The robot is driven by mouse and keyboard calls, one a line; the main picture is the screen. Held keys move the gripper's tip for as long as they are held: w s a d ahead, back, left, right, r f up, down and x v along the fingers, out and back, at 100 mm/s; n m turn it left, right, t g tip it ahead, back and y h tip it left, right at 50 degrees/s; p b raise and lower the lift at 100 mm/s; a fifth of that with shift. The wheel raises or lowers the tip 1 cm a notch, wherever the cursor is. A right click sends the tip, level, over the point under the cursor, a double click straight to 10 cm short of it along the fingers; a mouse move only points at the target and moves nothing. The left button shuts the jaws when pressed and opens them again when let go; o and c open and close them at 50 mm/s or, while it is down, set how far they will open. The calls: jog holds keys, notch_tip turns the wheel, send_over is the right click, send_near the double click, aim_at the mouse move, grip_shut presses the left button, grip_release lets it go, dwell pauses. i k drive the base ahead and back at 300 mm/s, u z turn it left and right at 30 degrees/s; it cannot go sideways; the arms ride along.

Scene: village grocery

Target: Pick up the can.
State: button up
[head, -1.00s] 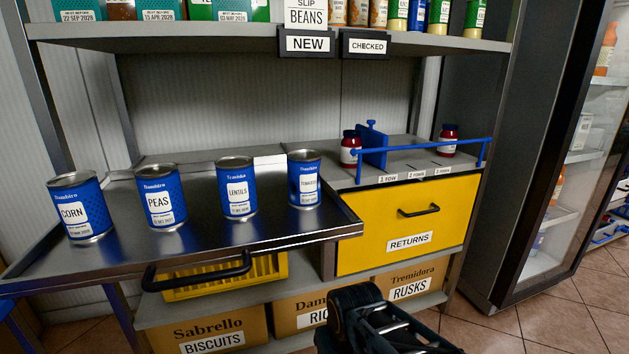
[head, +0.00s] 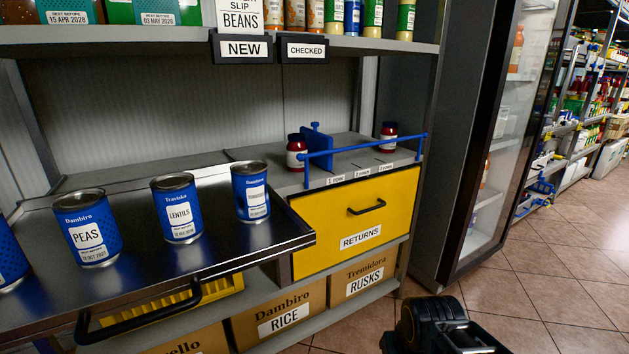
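Several blue cans stand upright in a row on a dark metal tray (head: 140,262) at the left. They include a PEAS can (head: 88,228), a LENTILS can (head: 178,208) and a can at the right end (head: 251,192) whose label is too small to read surely. Another blue can (head: 10,262) is cut off by the left edge. A dark part of my arm shows at the bottom right, apart from the cans. My gripper's fingers cannot be made out.
A yellow RETURNS drawer (head: 352,222) is right of the tray. Above it, red jars (head: 297,152) stand by a blue rail (head: 365,149). Boxes (head: 357,277) fill the low shelf. An upper shelf (head: 130,38) overhangs the cans. Tiled floor (head: 545,270) is clear at right.

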aim_at(249, 177)
jog(key=z, duration=0.65)
jog(key=i, duration=0.65)
jog(key=u, duration=4.05)
